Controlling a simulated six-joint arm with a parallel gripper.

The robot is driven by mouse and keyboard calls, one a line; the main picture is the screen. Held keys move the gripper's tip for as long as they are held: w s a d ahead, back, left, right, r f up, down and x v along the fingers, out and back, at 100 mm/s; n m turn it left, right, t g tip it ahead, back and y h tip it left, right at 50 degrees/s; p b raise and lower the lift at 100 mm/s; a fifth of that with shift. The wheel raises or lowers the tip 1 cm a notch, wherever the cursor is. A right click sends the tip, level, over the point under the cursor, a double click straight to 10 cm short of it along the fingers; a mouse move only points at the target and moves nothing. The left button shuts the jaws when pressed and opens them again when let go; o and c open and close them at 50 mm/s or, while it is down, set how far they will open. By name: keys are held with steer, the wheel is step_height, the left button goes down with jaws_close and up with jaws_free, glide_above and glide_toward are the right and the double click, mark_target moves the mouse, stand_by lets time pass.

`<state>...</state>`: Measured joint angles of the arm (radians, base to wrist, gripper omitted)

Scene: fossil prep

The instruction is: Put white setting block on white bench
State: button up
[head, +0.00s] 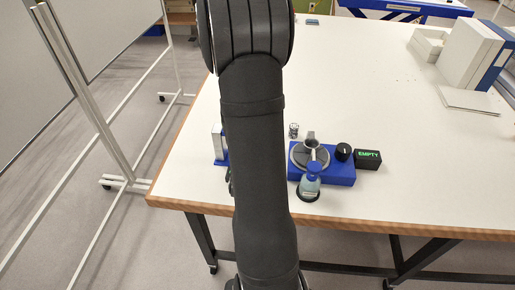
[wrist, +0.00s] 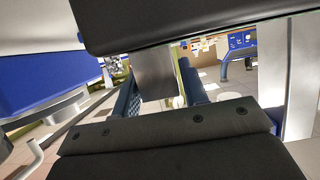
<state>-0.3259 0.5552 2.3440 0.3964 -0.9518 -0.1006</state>
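The white bench (head: 360,100) fills the middle and right of the head view, with a wooden front edge. I cannot pick out the white setting block with certainty. In the wrist view a plain grey-white block shape (wrist: 155,75) shows between two dark blue, ribbed pieces that may be my fingers. I cannot tell whether they grip it. In the head view my black arm runs up the middle and covers part of the bench. My gripper is not clearly visible there.
On the bench right of my arm stand a blue device (head: 335,174), a blue-capped bottle (head: 310,182) and a black display reading EMPTY (head: 367,159). A silver and blue object (head: 219,144) is partly hidden behind my arm. White boxes (head: 470,50) stand at the right. The bench middle is clear.

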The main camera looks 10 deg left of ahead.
steer(key=shift+o, duration=1.1)
steer(key=shift+r, duration=0.1)
steer(key=v, duration=0.6)
steer(key=shift+s+r, duration=0.15)
steer(key=shift+s, duration=0.05)
steer(key=shift+s+r, duration=0.15)
steer(key=shift+s, duration=0.3)
steer(key=shift+c, duration=1.1)
